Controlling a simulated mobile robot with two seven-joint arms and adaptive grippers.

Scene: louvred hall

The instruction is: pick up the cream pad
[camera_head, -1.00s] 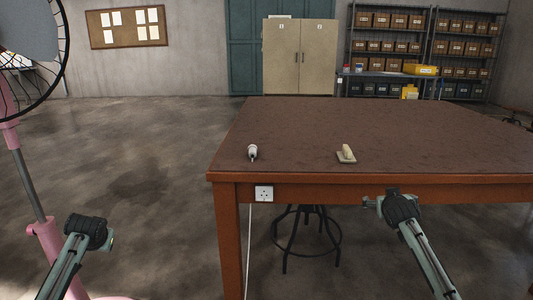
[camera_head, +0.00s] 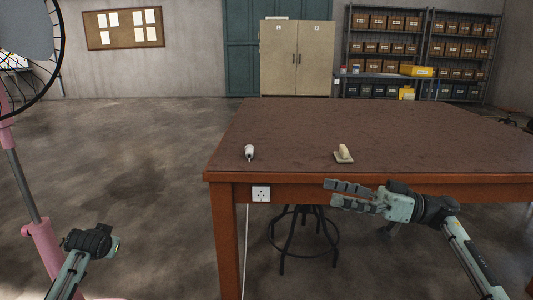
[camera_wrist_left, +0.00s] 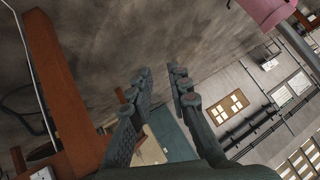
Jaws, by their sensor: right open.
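The cream pad (camera_head: 343,154) lies on the brown table top near its front edge, with a cream raised part on a flat grey-green base. My right gripper (camera_head: 331,193) is open and empty in front of the table edge, below the pad in the picture and apart from it. Its fingers point left. My left gripper (camera_wrist_left: 160,74) shows in the left wrist view with a gap between its fingers and nothing in it. In the head view the left arm is low at the left, away from the table, and its fingers are not clear.
A small white object with a dark tip (camera_head: 249,152) lies on the table (camera_head: 400,125) left of the pad. A stool (camera_head: 303,240) stands under the table. A pink fan stand (camera_head: 43,245) is at the left. The rest of the table top is clear.

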